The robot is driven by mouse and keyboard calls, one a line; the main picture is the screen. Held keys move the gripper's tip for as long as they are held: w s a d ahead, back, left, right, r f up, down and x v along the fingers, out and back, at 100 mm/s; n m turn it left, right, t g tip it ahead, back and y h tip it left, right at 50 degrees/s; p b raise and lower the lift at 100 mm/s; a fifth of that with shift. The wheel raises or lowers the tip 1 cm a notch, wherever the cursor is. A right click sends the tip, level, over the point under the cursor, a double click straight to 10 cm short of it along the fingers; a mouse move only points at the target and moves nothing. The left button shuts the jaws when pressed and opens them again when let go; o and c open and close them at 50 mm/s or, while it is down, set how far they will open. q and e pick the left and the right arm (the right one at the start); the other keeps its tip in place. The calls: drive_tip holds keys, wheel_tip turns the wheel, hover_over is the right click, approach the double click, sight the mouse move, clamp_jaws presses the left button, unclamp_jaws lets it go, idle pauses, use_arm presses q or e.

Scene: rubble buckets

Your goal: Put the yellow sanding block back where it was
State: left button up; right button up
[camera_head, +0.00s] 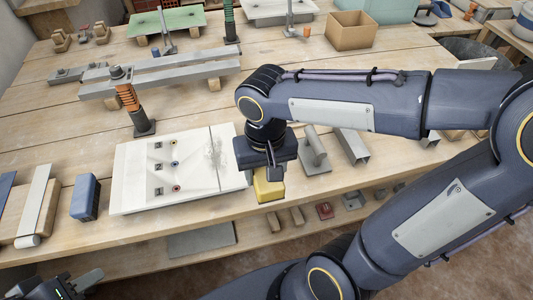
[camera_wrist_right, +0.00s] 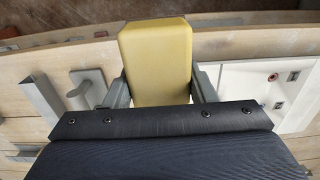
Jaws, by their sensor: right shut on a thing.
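The yellow sanding block (camera_head: 268,187) is between the fingers of my right gripper (camera_head: 270,170), near the front edge of the workbench. In the right wrist view the block (camera_wrist_right: 156,62) fills the gap, with the fingers of the right gripper (camera_wrist_right: 160,92) against its two sides. Whether its underside touches the bench cannot be told. My left gripper (camera_head: 68,284) is partly in view at the bottom left, low and away from the block; its opening cannot be made out.
A white panel (camera_head: 140,190) with small fittings lies left of the block. A grey plate with a handle (camera_head: 315,160) and a metal channel (camera_head: 354,145) lie to its right. A blue block (camera_head: 86,197) stands further left. A lower shelf (camera_head: 170,255) holds several small pieces.

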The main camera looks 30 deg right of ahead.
drive_tip(key=w+d+f, duration=0.2)
drive_tip(key=w, duration=0.1)
drive_tip(key=w+d+f, duration=0.2)
drive_tip(key=w+f, duration=0.1)
drive_tip(key=w+d+f, duration=0.3)
drive_tip(key=shift+w+f, duration=0.15)
drive_tip(key=shift+w, duration=0.1)
drive_tip(key=shift+w+d+f, duration=0.1)
drive_tip(key=shift+w+f, duration=0.05)
drive_tip(key=shift+f, duration=0.1)
drive_tip(key=shift+w+d+f, duration=0.1)
drive_tip(key=shift+w+f, duration=0.05)
drive_tip(key=shift+f, duration=0.8)
drive_tip(key=shift+w+d+f, duration=0.1)
drive_tip(key=shift+f, duration=0.8)
drive_tip(key=shift+f, duration=0.15)
drive_tip(key=o, duration=1)
drive_tip(key=shift+a, duration=0.1)
